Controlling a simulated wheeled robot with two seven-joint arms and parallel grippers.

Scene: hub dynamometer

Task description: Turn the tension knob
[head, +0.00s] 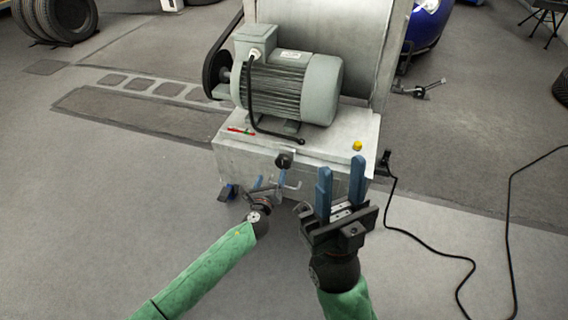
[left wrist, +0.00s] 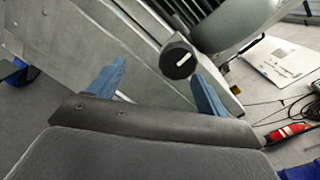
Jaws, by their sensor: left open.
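The black tension knob (head: 284,160) is on the upper front of the grey machine's base. In the left wrist view the round knob (left wrist: 178,57) bears a white pointer line. My left gripper (head: 268,183) is low in front of the base, just below the knob. In the left wrist view its blue fingers (left wrist: 158,88) stand apart, with the knob showing between and beyond their tips; no contact is visible. My right gripper (head: 341,168) is open and empty, its blue fingers pointing up, in front of the base's right part.
A grey motor (head: 290,88) with a black cable sits on the base, beside a large drum (head: 340,35). A yellow button (head: 357,146) is on the base's right top. A black cable (head: 450,258) lies on the right floor.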

